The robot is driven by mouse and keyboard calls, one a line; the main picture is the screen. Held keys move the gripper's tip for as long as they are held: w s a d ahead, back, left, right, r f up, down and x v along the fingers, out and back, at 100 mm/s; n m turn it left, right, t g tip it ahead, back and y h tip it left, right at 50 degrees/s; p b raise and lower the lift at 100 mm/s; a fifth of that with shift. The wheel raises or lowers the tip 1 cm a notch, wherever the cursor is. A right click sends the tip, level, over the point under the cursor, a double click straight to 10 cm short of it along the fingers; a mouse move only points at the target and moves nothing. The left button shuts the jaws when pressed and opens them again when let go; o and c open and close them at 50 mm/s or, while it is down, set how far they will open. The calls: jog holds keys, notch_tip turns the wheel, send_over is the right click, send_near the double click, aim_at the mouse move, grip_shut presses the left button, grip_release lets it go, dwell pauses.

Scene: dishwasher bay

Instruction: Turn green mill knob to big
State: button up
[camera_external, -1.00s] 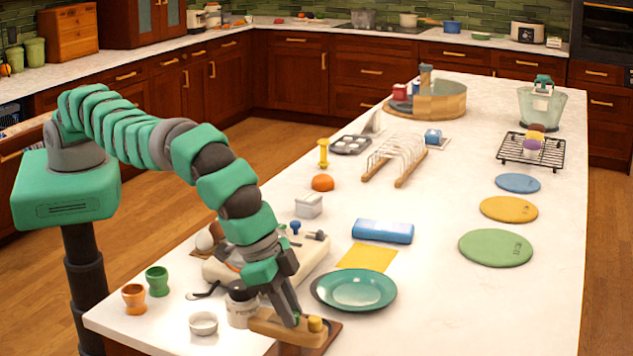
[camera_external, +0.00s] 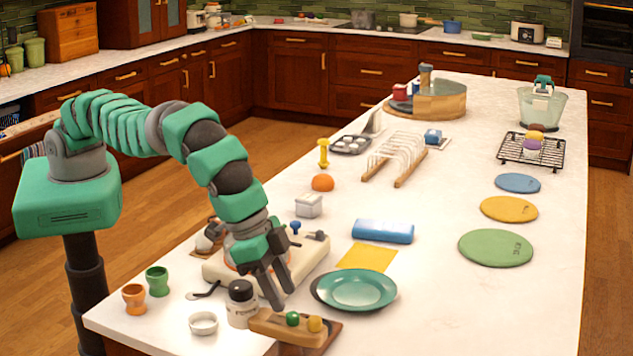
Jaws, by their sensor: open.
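The green knob (camera_external: 292,319) is a small round knob on a light wooden block (camera_external: 266,324) near the island's front edge. Any size marks on the block are too small to read. My gripper (camera_external: 281,296) is open and empty, fingers pointing down. It hangs above and slightly left of the green knob, apart from it in the picture. The knob's turn angle cannot be told.
A teal plate (camera_external: 356,289) lies to the right. A cream board (camera_external: 312,262) is behind my gripper. The island's right side has free room.

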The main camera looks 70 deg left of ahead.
jog(key=b+v, duration=0.1)
jog(key=v, duration=0.9)
jog(key=shift+b, duration=0.4)
jog(key=shift+c, duration=0.3)
jog(key=shift+c, duration=1.1)
jog(key=m+g+h+b, duration=0.8)
jog(key=m+g+b, duration=0.4)
jog(key=m+b, duration=0.45)
send_near(293, 319)
jog(key=shift+m, duration=0.85)
jog(key=p+x, duration=0.1)
jog(key=x, duration=0.1)
jog(key=p+x, duration=0.1)
jog(key=x, duration=0.1)
jog(key=p+x, duration=0.1)
jog(key=x, duration=0.1)
jog(key=shift+s+a+f+p, duration=0.15)
jog(key=shift+s+f+p, duration=0.1)
jog(key=shift+f+p, duration=0.2)
